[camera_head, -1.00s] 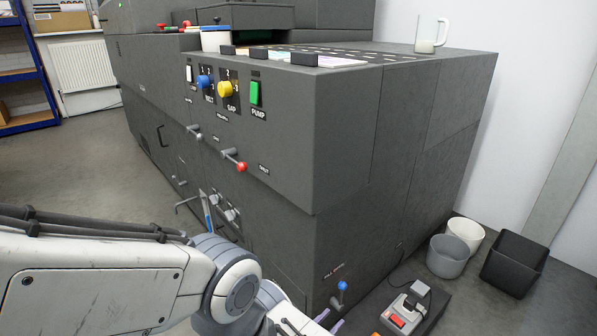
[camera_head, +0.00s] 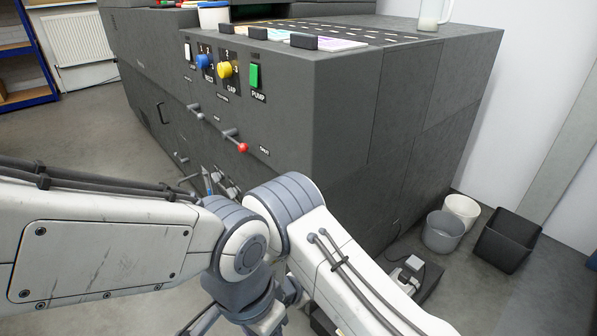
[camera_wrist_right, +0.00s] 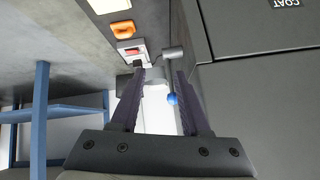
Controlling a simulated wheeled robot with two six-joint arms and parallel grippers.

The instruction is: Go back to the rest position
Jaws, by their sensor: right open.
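My right gripper (camera_wrist_right: 160,72) shows in the right wrist view with its two dark fingers spread apart and nothing between them. Past the fingertips are a grey box with a red switch (camera_wrist_right: 131,51) and a small blue knob (camera_wrist_right: 172,99). In the head view a white and grey arm of mine crosses from the left edge to a joint near the middle, then runs down to the bottom right. No gripper jaws can be made out in the head view, and my left gripper is not seen.
A large dark grey machine (camera_head: 410,120) fills the middle, with a red-knobbed lever (camera_head: 242,147) on its front. A grey bucket (camera_head: 442,232), a white bucket (camera_head: 462,208) and a black bin (camera_head: 507,240) stand right of it. Floor is clear at left.

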